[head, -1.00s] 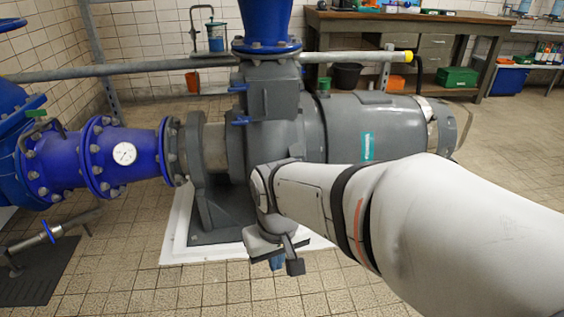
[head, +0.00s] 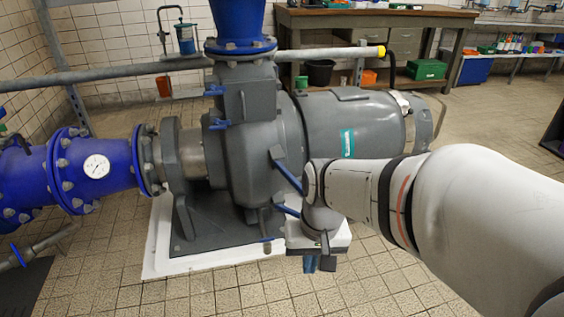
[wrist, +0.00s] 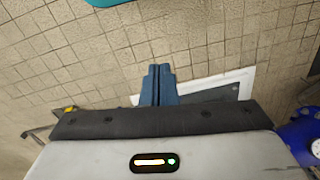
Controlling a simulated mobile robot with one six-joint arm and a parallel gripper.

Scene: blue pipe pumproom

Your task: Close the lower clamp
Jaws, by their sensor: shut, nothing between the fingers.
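The grey pump (head: 249,165) stands in the middle of the head view. Two small blue handles, an upper one (head: 214,89) and a lower one (head: 217,124), stick out on its left side. Two longer blue bars show by my wrist, a slanted upper bar (head: 285,170) and a lower bar (head: 287,210) partly hidden by my arm. I cannot tell which part is the lower clamp. My gripper (head: 318,264) points down, low in front of the pump's right side. Its blue fingers (wrist: 159,84) are together and empty in the wrist view.
Blue piping with a round gauge (head: 96,166) joins the pump at the left. The pump stands on a white-edged base (head: 160,240). A grey pipe with a yellow end (head: 378,51) runs behind it. A workbench (head: 340,22) stands at the back. Tiled floor (head: 240,297) is clear in front.

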